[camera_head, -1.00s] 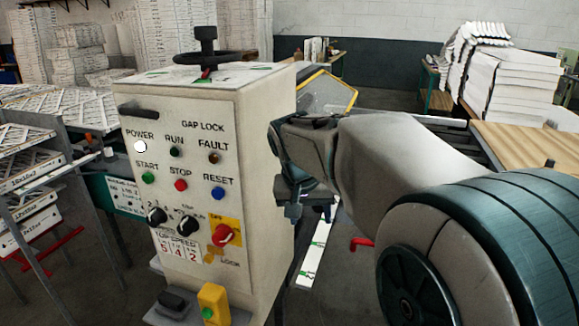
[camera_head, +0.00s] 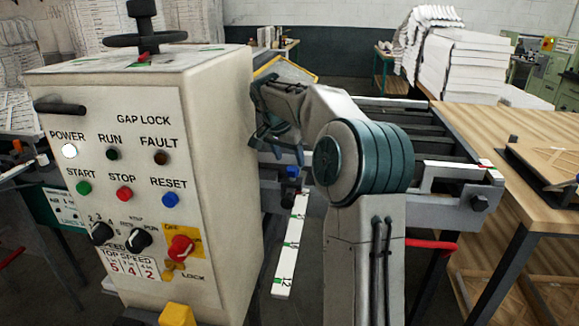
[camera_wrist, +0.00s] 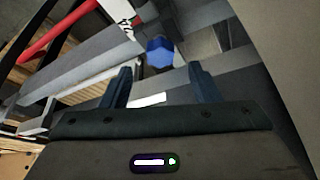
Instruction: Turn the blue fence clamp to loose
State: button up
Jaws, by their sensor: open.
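The blue fence clamp (camera_wrist: 160,52) is a small blue knob on the grey rail, just beyond my fingertips in the wrist view. In the head view, a small blue knob (camera_head: 292,171) shows below my gripper (camera_head: 281,152), beside the control cabinet. My gripper also shows in the wrist view (camera_wrist: 159,76). Its two dark fingers are open and apart, with the clamp lying between their lines and no finger seen touching it. I cannot tell the clamp's loose or tight marking.
The cream control cabinet (camera_head: 140,130) stands close on the left of my arm. A white scale strip (camera_head: 291,245) runs below the gripper. A wooden table (camera_head: 480,130) is on the right, and a red handle (camera_head: 432,244) sticks out near my arm. Stacked white filters (camera_head: 470,65) stand behind.

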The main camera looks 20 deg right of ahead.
aim_at(292, 168)
jog(key=x, duration=0.4)
jog(key=shift+f, duration=0.15)
jog(key=shift+a, duration=0.1)
jog(key=c, duration=1)
